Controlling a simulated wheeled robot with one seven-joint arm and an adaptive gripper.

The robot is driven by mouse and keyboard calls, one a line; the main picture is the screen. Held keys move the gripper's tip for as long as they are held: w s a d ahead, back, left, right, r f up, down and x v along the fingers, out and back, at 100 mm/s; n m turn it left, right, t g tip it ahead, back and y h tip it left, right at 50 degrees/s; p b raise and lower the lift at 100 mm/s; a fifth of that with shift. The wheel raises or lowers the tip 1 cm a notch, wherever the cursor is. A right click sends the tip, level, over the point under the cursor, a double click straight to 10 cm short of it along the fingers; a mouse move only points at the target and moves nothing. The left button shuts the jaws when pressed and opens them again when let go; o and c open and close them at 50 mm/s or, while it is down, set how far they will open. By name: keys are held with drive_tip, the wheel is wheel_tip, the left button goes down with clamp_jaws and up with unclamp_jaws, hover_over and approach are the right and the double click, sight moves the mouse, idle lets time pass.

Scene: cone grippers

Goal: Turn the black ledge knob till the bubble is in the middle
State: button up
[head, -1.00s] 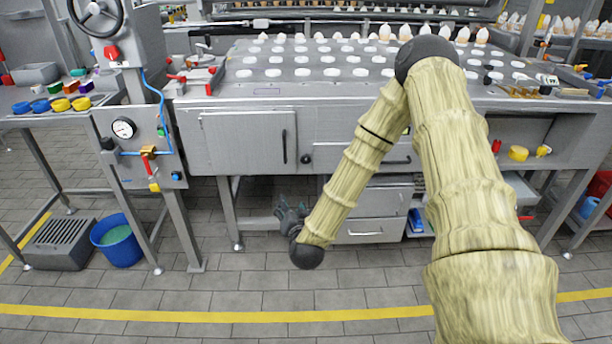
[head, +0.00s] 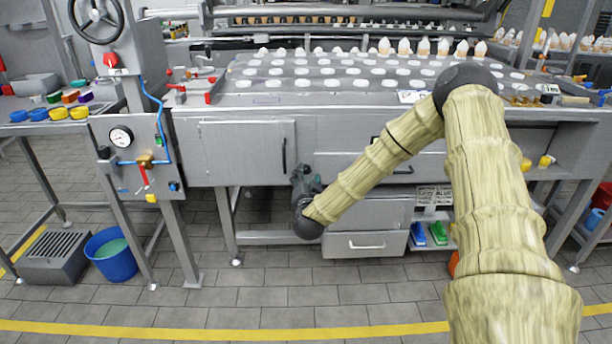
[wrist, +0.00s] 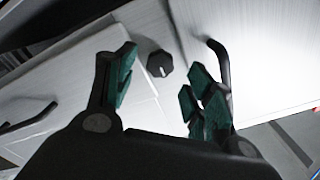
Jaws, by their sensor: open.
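The black knob (wrist: 160,63) shows in the wrist view as a small dark faceted knob with a pale mark, on the pale machine front. My gripper (wrist: 159,72) is open, with its green-padded fingers on either side of the knob in the picture. Nothing is between the pads, and I see no contact with the knob. In the head view my gripper (head: 304,180) is in front of the machine's front panel, right of the cabinet door, and hides the knob there. I cannot make out a bubble in either view.
A black door handle (wrist: 218,62) stands close to the right finger in the wrist view; it also shows in the head view (head: 284,155). A drawer (head: 352,243) is below my gripper. A blue bucket (head: 112,256) stands on the floor at left.

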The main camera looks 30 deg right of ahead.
sight(306, 170)
drive_tip(key=shift+x, duration=1.5)
drive_tip(key=c, duration=1)
